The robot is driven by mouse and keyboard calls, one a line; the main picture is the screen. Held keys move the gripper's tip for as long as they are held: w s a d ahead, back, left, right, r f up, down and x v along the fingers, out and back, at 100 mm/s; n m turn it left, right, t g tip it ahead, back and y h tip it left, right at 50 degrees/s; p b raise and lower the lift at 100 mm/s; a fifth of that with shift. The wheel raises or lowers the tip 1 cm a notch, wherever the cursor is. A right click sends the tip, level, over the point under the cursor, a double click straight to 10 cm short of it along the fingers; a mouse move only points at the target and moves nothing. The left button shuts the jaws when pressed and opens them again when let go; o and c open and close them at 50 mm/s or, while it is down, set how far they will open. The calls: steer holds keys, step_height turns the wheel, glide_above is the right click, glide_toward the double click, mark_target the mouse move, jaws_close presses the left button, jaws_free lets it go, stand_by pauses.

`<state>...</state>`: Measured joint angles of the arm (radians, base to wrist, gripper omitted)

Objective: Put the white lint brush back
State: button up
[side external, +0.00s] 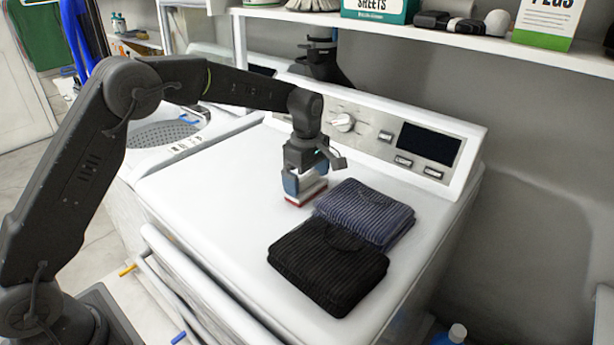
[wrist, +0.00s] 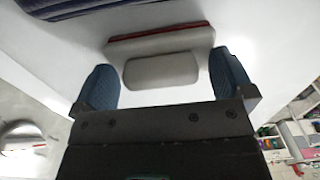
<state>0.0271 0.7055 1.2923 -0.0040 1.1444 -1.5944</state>
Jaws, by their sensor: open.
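The white lint brush (side external: 312,188), with a red strip along its bottom edge, is on the white machine top beside the folded clothes. It also shows in the wrist view (wrist: 162,70), its pale handle between my two blue fingers and its red-edged head beyond. My gripper (side external: 305,180) points down over the brush. Its fingers are open, one on each side of the handle, with gaps visible in the wrist view (wrist: 163,75). The fingers partly hide the brush in the side view.
A folded blue-grey garment (side external: 365,212) and a folded black garment (side external: 328,267) lie right next to the brush. A control panel (side external: 385,135) rises behind. A shelf (side external: 450,38) with boxes and small items runs above. The machine top's left part is clear.

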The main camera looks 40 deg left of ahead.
mark_target(306, 175)
step_height(306, 175, up, 12)
steer(key=shift+r, duration=0.2)
steer(key=s+a+r+m+t, duration=0.1)
steer(key=s+r+m, duration=0.3)
steer(key=s, duration=0.3)
steer(key=s+r+m+t, duration=0.2)
steer(key=s+r+m, duration=0.15)
steer(key=s, duration=0.45)
steer(key=s+f+m+t, duration=0.1)
steer(key=s+f+m, duration=0.2)
steer(key=s, duration=0.6)
steer(key=s+f+m+t, duration=0.1)
steer(key=s+f+m, duration=0.3)
steer(key=s+m, duration=0.3)
steer(key=shift+s+a+f+t, duration=0.2)
steer(key=shift+s+a+t, duration=0.1)
steer(key=shift+s, duration=0.55)
